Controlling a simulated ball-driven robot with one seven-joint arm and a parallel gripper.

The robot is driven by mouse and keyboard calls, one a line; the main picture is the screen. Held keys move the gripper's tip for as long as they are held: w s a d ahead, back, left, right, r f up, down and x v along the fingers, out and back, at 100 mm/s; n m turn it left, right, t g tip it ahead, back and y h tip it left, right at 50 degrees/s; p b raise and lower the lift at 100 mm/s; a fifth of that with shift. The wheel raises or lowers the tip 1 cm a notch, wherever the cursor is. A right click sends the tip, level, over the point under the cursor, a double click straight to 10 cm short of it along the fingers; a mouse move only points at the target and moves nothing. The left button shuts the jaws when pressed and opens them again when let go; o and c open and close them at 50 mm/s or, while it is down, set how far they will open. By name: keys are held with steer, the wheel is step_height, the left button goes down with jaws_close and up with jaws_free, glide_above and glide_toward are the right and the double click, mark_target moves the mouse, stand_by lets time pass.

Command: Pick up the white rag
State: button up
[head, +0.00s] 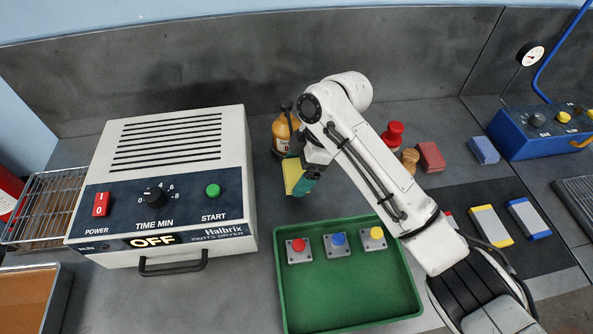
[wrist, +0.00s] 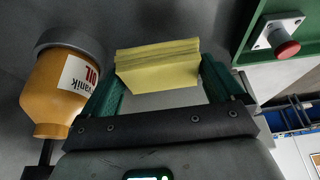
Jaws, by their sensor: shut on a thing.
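My gripper (head: 299,180) is low over the bench, between the dryer and the green tray. It is shut on a yellow layered pad (head: 293,172), which looks like a folded cloth or sponge. In the wrist view the yellow pad (wrist: 158,66) sits between the green fingertips of my gripper (wrist: 158,85). I cannot tell whether the pad is clear of the bench. I see no thing that is clearly a white rag in either view.
An orange oil bottle (head: 283,132) stands close beside my gripper. The green tray (head: 350,300) holds red, blue and yellow button blocks. The white dryer (head: 165,160) stands left. A red block (head: 430,157) and a blue block (head: 484,150) lie right of my arm.

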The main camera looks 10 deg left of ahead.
steer(key=s+r, duration=0.1)
steer(key=s+d+r, duration=0.1)
steer(key=s+r, duration=0.1)
steer(key=r, duration=0.1)
steer(key=shift+d+r+b, duration=0.1)
steer(key=shift+d+b, duration=0.2)
steer(key=shift+d, duration=0.05)
steer(key=s+d+r, duration=0.4)
steer(key=s, duration=0.4)
steer(key=shift+d+r, duration=0.15)
steer(key=shift+s, duration=0.1)
steer(key=shift+c, duration=0.6)
steer(key=o, duration=0.7)
steer(key=c, duration=0.4)
steer(key=shift+c, duration=0.2)
